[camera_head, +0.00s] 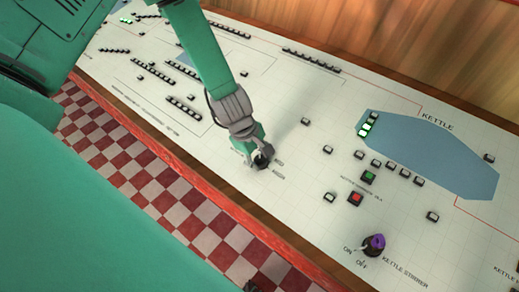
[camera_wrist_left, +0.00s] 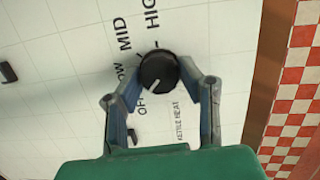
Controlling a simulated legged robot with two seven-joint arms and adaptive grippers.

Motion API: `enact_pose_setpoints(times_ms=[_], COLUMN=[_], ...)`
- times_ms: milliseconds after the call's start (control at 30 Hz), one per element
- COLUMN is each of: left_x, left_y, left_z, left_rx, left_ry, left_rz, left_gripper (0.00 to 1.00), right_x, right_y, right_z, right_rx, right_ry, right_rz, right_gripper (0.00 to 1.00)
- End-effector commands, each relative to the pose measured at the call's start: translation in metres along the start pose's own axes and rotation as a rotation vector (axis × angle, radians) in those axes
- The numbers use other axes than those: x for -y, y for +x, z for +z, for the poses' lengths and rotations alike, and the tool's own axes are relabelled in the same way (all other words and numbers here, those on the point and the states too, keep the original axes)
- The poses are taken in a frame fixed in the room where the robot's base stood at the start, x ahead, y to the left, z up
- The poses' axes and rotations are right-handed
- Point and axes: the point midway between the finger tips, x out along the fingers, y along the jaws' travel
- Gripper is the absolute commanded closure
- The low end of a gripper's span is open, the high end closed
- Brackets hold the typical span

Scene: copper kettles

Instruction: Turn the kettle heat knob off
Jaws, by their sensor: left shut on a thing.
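The kettle heat knob (camera_wrist_left: 158,71) is black and round with a white pointer line, seen in the left wrist view. The line points down-left, toward the OFF label (camera_wrist_left: 142,107). The LOW, MID and HIGH labels curve around its left and upper side. My left gripper (camera_wrist_left: 160,77) is shut on the knob, one finger on each side. In the head view my left gripper (camera_head: 257,157) is at the knob near the panel's front edge, and the knob is mostly hidden there. My right gripper is not in view.
The white panel (camera_head: 290,190) carries several small buttons, a green button (camera_head: 368,177) and a red button (camera_head: 355,198). A purple-topped kettle stirrer knob (camera_head: 374,244) stands at lower right. A red edge (camera_head: 190,170) borders the panel above a checkered floor (camera_head: 150,175).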

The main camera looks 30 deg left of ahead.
Motion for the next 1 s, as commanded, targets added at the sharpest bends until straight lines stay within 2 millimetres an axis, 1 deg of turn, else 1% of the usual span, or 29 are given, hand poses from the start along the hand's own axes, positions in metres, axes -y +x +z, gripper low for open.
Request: enact_pose_setpoints(times_ms=[33, 67, 367, 467, 567, 800, 1000], left_x=[-0.002, -0.002, -0.001, -0.001, -0.002, -0.003, -0.003], left_y=[-0.001, 0.0, -0.001, -0.005, -0.017, -0.065, -0.099], left_z=[-0.001, 0.0, 0.0, 0.0, 0.0, 0.0, -0.001], left_rx=[-0.002, -0.001, 0.0, 0.0, 0.0, -0.001, -0.001], left_ry=[-0.002, -0.001, 0.0, 0.001, 0.002, 0.002, 0.003], left_rz=[0.004, 0.004, 0.002, 0.002, 0.003, 0.006, 0.004], left_gripper=[0.57, 0.48, 0.48, 0.48, 0.48, 0.48, 0.48], right_x=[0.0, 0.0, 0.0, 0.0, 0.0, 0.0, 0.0], right_y=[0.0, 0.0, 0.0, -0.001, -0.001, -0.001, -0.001], right_z=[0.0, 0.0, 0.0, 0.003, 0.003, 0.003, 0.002], right_rx=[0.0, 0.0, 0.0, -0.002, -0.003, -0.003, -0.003], right_ry=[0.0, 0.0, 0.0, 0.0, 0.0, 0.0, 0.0], right_rz=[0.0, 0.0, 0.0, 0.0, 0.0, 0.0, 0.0], right_gripper=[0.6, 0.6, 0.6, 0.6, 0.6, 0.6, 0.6])
